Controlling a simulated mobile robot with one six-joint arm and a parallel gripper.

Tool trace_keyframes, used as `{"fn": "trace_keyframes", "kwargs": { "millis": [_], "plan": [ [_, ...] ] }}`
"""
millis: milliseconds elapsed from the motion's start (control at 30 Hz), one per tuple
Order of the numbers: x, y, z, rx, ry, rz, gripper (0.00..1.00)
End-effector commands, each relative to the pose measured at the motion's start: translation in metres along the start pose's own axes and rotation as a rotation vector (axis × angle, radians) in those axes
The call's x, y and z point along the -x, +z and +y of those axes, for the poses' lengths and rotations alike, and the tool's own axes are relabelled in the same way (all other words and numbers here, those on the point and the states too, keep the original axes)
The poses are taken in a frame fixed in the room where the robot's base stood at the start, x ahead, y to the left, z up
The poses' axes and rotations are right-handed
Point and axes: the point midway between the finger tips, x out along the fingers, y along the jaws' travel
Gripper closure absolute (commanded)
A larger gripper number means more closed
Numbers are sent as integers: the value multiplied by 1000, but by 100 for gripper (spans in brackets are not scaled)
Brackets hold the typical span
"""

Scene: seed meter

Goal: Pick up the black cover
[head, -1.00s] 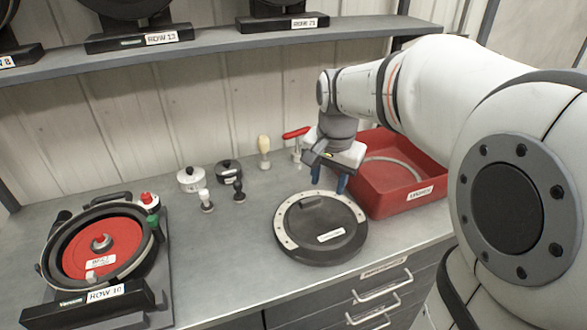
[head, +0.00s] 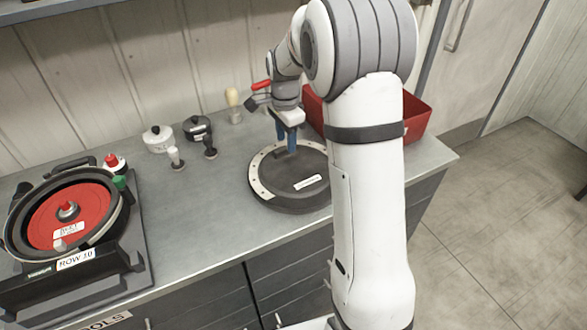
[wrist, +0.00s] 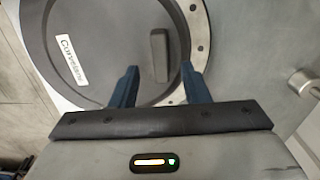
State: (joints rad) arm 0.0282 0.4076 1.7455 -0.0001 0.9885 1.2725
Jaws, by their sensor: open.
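The black cover (head: 283,185) is a round dark disc with a pale ring with holes along its edge and a white label. It lies flat on the bench. My gripper (head: 287,145) points down over its far part. In the wrist view my gripper (wrist: 158,72) is open, with its two blue fingers apart. The cover's raised grip bar (wrist: 158,55) shows between and just beyond the fingertips. The cover (wrist: 115,60) fills much of that view. I cannot tell whether the fingers touch it. My arm hides its right edge in the head view.
A red bin (head: 416,118) stands behind and right of the cover, partly hidden by my arm. A seed meter with a red disc (head: 66,215) sits at left. A white pot (head: 158,139), a dark pot (head: 198,128) and small knobs stand at the back. The bench middle is clear.

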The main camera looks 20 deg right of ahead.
Motion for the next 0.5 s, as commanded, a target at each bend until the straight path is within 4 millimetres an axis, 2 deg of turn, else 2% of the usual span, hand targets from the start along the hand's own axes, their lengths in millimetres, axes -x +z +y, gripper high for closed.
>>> {"fn": "trace_keyframes", "kwargs": {
  "millis": [100,200,433,500],
  "plan": [
    [-16,0,0,0,3,-1,58],
    [-22,0,0,0,1,0,58],
    [-24,0,0,0,0,0,58],
    [-23,0,0,-1,0,0,64]
  ]
}}
